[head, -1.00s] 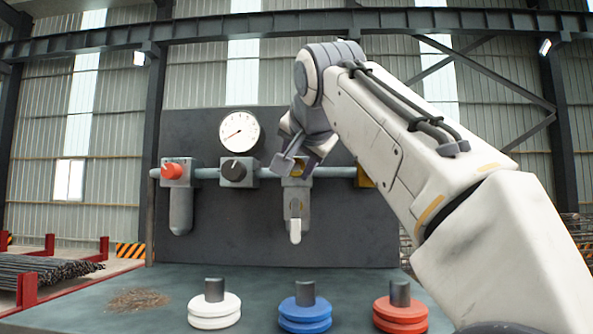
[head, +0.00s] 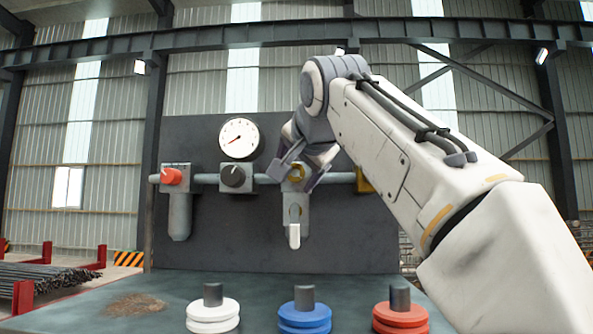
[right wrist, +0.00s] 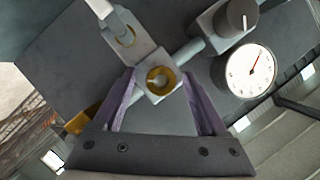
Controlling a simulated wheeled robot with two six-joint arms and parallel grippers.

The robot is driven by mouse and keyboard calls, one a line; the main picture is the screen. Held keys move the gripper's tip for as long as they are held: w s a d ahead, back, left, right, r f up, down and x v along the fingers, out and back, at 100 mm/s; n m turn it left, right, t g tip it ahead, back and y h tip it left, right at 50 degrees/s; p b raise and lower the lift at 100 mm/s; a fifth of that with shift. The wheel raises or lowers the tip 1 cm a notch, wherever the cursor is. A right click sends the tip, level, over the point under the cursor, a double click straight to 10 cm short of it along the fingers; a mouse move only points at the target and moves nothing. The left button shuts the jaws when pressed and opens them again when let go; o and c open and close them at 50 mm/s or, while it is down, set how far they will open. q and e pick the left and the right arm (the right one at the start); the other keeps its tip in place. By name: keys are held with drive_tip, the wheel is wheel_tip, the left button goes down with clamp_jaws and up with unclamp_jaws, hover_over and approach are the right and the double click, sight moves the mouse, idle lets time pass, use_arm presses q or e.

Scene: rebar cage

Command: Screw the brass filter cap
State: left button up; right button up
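The brass filter cap (head: 296,172) is a round brass ring on the front of a grey block on the horizontal pipe. My right gripper (head: 300,166) is at that block. In the right wrist view its two purple fingers stand apart, one on each side of the cap, with gaps, so the right gripper (right wrist: 160,72) looks open and empty. Its arm hides part of the panel. My left gripper is not in view.
A grey filter body with a white lever (head: 293,235) hangs below the block. A black knob (head: 232,176), a red knob (head: 171,176) and a gauge (head: 238,138) are to the left. White (head: 213,315), blue (head: 305,318) and red (head: 400,318) discs stand on the bench.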

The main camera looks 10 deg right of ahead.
drive_tip(key=shift+s+r, duration=0.1)
drive_tip(key=v, duration=1)
drive_tip(key=shift+s+b, duration=0.2)
drive_tip(key=shift+b, duration=0.15)
